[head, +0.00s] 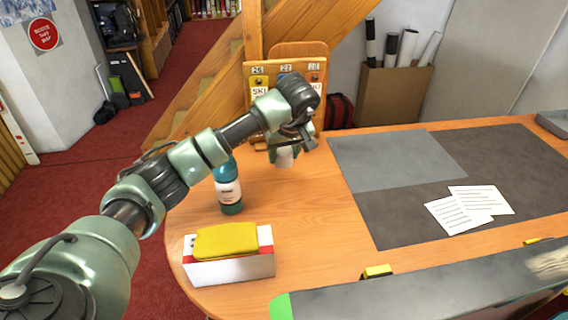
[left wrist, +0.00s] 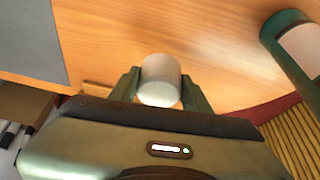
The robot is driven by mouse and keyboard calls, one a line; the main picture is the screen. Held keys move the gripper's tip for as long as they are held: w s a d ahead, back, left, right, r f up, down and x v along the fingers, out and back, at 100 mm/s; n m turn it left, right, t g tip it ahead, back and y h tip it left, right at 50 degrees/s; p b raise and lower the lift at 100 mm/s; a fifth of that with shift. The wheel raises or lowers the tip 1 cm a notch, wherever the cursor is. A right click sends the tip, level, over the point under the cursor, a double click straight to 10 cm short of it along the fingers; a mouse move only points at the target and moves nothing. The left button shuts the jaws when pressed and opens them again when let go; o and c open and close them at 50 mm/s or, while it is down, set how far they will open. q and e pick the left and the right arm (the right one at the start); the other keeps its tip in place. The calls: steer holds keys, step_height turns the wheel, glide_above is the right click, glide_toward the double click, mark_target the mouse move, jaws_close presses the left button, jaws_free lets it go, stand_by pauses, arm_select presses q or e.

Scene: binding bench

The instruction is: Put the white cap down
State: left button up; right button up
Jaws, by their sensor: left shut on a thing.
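The white cap (left wrist: 160,80) is between the two fingers of my left gripper (left wrist: 161,92), which is shut on it. In the head view the cap (head: 285,158) shows below my left gripper (head: 286,148), over the far part of the wooden bench top (head: 300,215). I cannot tell whether the cap touches the bench. A teal bottle (head: 229,188) with a white label stands upright to the left of the cap and nearer. The bottle (left wrist: 292,48) also shows at the right of the left wrist view. My right gripper is not in view.
A white box (head: 230,268) with a yellow pad (head: 227,241) on it sits at the near left. A grey mat (head: 397,160) and paper sheets (head: 455,214) lie to the right. A wooden board with numbered tags (head: 258,75) stands behind. Bare bench lies between bottle and mat.

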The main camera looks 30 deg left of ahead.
mark_target(283, 174)
arm_select(q)
step_height(283, 174, down, 4)
steer(key=shift+f+p, duration=0.2)
steer(key=shift+p, duration=0.3)
steer(key=shift+f, duration=0.25)
steer(key=shift+f, duration=0.1)
steer(key=shift+f, duration=0.15)
steer(key=o, duration=1.3)
steer(key=shift+r, duration=0.2)
